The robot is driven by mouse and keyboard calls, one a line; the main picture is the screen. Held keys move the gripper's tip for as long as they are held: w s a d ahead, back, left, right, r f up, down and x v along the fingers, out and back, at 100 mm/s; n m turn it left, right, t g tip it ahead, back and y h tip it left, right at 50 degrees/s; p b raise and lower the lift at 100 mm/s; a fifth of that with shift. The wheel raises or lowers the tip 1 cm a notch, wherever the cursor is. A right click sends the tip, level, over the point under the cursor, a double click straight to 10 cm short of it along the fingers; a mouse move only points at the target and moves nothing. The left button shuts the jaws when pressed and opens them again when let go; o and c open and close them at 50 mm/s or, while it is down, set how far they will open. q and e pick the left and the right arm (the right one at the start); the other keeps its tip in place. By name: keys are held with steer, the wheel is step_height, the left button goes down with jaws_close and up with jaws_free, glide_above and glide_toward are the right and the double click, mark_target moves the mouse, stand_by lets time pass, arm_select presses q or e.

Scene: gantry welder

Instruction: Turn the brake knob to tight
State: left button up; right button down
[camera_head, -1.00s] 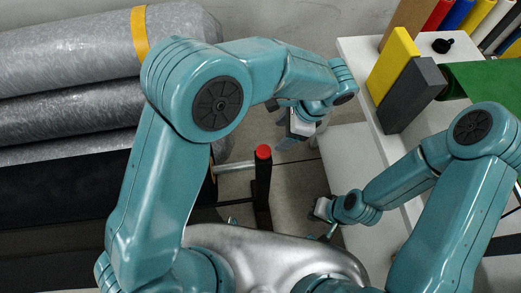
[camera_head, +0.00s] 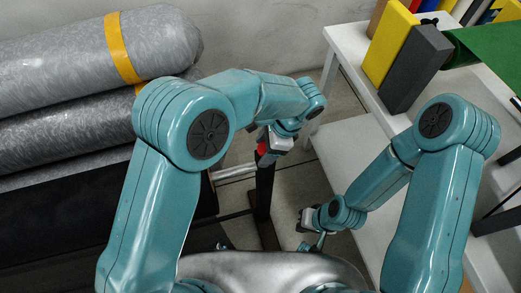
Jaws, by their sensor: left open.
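A red knob (camera_head: 262,147), which I take for the brake knob, sits on top of a black upright post (camera_head: 264,190) in the middle of the view. My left gripper (camera_head: 268,148) is open at the knob and hides part of it. I cannot tell whether its fingers touch the knob. My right gripper (camera_head: 309,222) hangs low to the right of the post, apart from it. Its fingers are too small and dark to read. No marking for tight shows.
Large grey rolls (camera_head: 90,60) with a yellow band lie at the left above a black surface. A white table (camera_head: 350,45) at the right holds a yellow block (camera_head: 390,45), a grey block (camera_head: 415,70) and green fabric (camera_head: 490,45). Bare floor lies between.

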arm_select(q)
steer(key=shift+d, duration=0.1)
steer(key=c, duration=0.9)
steer(key=shift+c, duration=0.2)
